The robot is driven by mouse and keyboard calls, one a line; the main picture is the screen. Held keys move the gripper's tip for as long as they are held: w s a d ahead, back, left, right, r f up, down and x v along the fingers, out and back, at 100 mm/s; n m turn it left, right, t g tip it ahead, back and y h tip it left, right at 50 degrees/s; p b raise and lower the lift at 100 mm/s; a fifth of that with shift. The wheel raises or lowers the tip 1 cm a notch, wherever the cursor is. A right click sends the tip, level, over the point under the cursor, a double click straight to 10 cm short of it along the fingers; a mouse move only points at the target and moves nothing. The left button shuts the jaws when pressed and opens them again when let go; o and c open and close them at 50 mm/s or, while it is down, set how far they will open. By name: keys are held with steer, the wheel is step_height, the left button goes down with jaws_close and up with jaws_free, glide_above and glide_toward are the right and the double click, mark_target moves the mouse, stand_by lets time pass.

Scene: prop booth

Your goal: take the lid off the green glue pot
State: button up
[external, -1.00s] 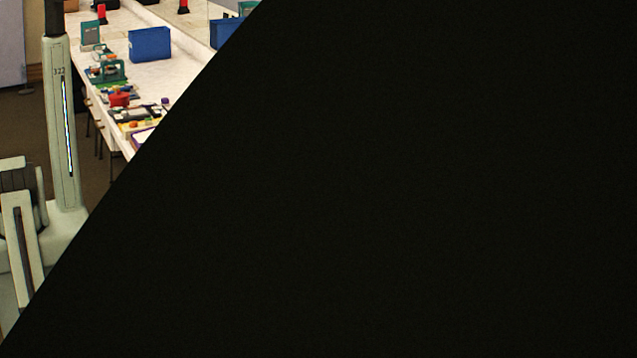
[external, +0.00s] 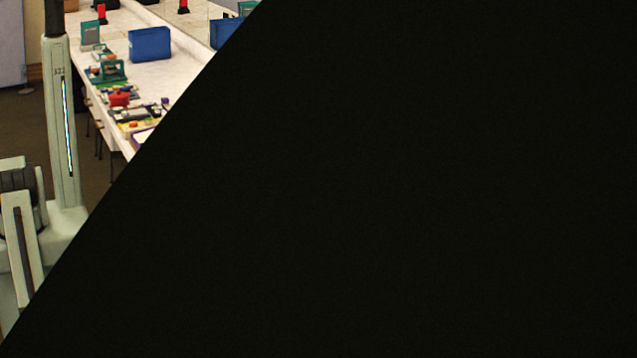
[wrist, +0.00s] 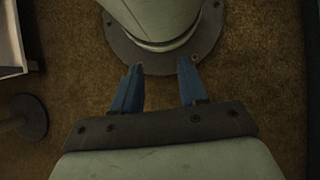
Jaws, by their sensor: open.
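My gripper (wrist: 160,67) shows in the wrist view with its two blue fingers apart and nothing between them. It points down over brown carpet, close to the round foot of a pale column. I cannot make out a green glue pot or its lid in either view. In the external view a black area covers most of the picture, and my gripper does not show there. A teal-green object (external: 108,71) stands on the far table, too small to identify.
The white table (external: 185,78) carries a blue box (external: 150,44), a red object (external: 119,99) and several small coloured items along its left edge. In the wrist view a dark round foot (wrist: 28,116) stands on the carpet at the left.

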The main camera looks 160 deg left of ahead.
steer(key=o, duration=0.4)
